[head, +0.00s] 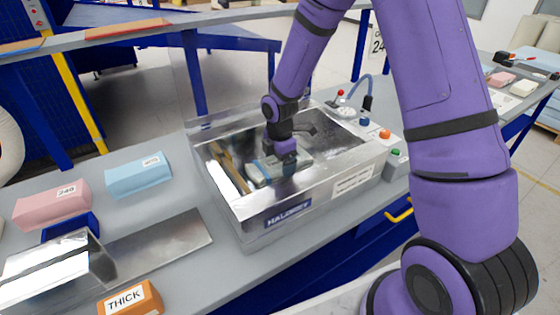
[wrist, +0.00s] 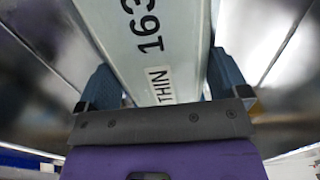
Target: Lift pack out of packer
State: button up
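The packer (head: 252,225) is an open-topped metal box marked HALORSEY on the grey bench. The pack (head: 258,173) lies inside it, pale grey-green, partly covered by my gripper. The wrist view shows the pack (wrist: 150,60) close up, with 163 printed on it and a label reading THIN. My gripper (head: 272,168) reaches down into the packer from above. In the wrist view, the blue fingers of my gripper (wrist: 163,85) sit against both sides of the pack, apparently shut on it. Whether the pack touches the packer floor cannot be told.
A pink block (head: 52,204) and a light blue block (head: 138,175) lie on the bench at left. An orange THICK block (head: 130,300) and a metal chute (head: 150,247) are in front. Buttons (head: 385,134) stand at the packer's right. The packer walls closely surround my gripper.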

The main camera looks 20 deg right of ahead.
jog(key=shift+c, duration=0.3)
jog(key=shift+r, duration=2.5)
jog(key=shift+r, duration=0.15)
jog(key=shift+r, duration=2.35)
jog(key=shift+r, duration=0.15)
notch_tip(320, 180, up, 5)
jog(key=shift+f, duration=0.15)
jog(key=shift+s, duration=0.1)
